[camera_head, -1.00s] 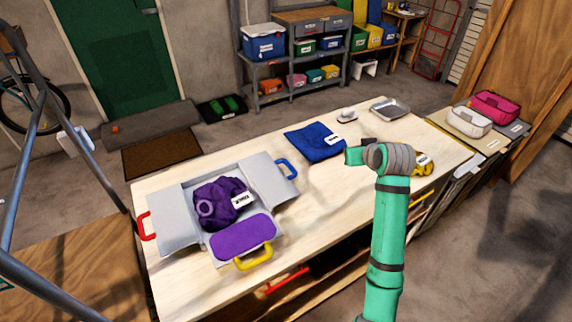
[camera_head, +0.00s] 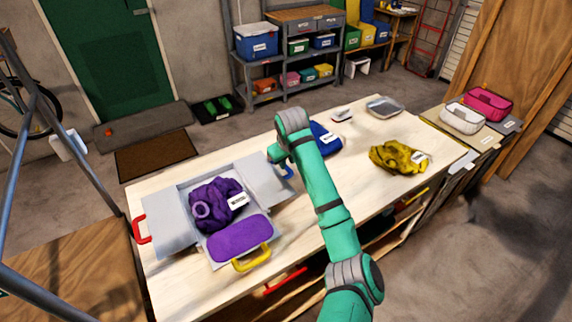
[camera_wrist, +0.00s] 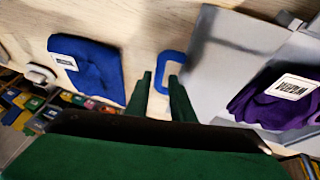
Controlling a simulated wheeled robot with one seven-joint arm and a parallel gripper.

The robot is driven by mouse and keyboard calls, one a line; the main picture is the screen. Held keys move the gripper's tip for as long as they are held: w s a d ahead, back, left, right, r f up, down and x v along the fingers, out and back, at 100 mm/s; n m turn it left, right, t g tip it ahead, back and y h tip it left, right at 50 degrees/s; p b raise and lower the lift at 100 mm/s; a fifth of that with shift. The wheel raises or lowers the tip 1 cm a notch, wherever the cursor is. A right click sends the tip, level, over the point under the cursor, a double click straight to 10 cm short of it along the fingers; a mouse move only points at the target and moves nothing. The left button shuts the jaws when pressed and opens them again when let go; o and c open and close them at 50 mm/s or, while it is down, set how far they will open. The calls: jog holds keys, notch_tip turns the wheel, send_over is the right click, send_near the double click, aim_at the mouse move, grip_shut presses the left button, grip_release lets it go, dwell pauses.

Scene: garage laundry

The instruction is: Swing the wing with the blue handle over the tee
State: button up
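The purple tee (camera_head: 212,204) lies crumpled, with a white label, in the middle of the grey folding board. The wing with the blue handle (camera_head: 262,178) lies folded out flat on the board's right side; it is also in the wrist view (camera_wrist: 232,45). Its blue handle (camera_head: 288,172) is partly hidden by my arm in the head view. In the wrist view the blue handle (camera_wrist: 172,57) shows just beyond my fingertips. My gripper (camera_wrist: 161,80) is open, its two green fingers apart with nothing held; in the head view (camera_head: 277,155) it is above the handle.
The board's left wing has a red handle (camera_head: 141,230); a purple-topped front flap (camera_head: 240,238) has a yellow handle. A blue cloth (camera_head: 325,140) lies just right of my gripper. A yellow cloth (camera_head: 398,157) and metal tray (camera_head: 384,107) are farther right on the table.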

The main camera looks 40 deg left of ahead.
aim_at(287, 168)
jog(key=shift+x, duration=1.75)
grip_shut()
